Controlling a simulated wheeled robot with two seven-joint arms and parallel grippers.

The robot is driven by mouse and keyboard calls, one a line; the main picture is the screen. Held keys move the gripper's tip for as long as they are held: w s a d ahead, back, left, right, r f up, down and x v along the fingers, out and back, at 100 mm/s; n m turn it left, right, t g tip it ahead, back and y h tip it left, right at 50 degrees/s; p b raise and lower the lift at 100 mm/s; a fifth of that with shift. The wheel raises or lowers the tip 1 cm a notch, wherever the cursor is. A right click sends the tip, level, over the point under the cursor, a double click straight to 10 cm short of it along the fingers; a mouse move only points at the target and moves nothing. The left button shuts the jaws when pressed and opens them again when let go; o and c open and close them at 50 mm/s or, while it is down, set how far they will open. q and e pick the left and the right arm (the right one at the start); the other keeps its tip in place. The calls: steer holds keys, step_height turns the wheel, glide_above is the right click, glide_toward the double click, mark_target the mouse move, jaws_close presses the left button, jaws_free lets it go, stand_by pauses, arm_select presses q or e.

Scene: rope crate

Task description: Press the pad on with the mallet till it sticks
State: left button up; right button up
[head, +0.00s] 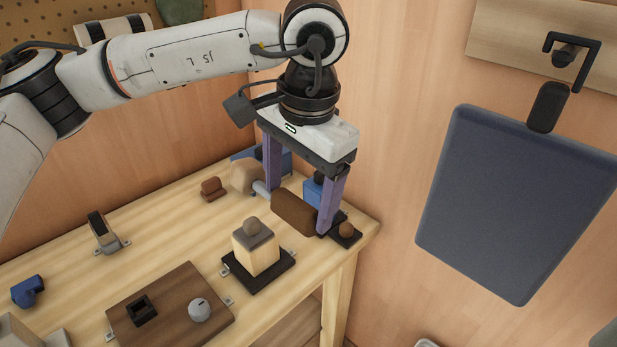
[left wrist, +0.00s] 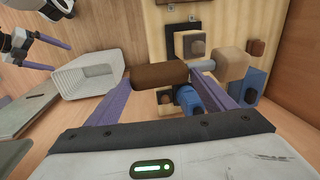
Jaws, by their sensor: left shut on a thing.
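My left gripper (head: 298,208) is shut on the mallet's brown handle (head: 294,213), held above the table's right end. The mallet's beige head (head: 246,176) sticks out beyond one finger. In the left wrist view the handle (left wrist: 160,76) lies between the purple fingers, with the head (left wrist: 231,62) at the right. The grey pad (head: 255,235) with a brown knob sits on a pale block (head: 256,256) on a black base, in front of the gripper. The mallet is apart from the pad. My right gripper (left wrist: 42,53) shows only in the left wrist view, empty, its fingers apart.
A brown board (head: 170,305) with a dial lies left of the pad. A dark base with a knob (head: 345,231) is near the table's right corner. Blue objects (head: 313,190) stand behind the gripper. A dark panel (head: 520,200) hangs at right. A pale bin (left wrist: 90,75) shows beyond the table.

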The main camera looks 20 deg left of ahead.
mark_target(298, 232)
arm_select(q)
steer(key=shift+s+r, duration=0.1)
steer(key=shift+s, duration=0.2)
step_height(298, 232, down, 6)
steer(key=b, duration=0.4)
steer(key=shift+r+b, duration=0.2)
steer(key=shift+b, duration=0.1)
steer(key=shift+f+b, duration=0.45)
steer(key=shift+f, duration=0.25)
arm_select(e)
steer(key=f, duration=0.2)
steer(key=a+f, duration=0.1)
steer(key=f, duration=0.1)
steer(key=shift+f, duration=0.2)
steer(key=shift+f, duration=0.1)
steer(key=shift+d, duration=0.2)
arm_select(q)
steer(key=shift+f+b, duration=0.35)
steer(key=shift+b, duration=0.15)
arm_select(e)
steer(key=shift+a+f, duration=0.1)
steer(key=shift+f, duration=0.35)
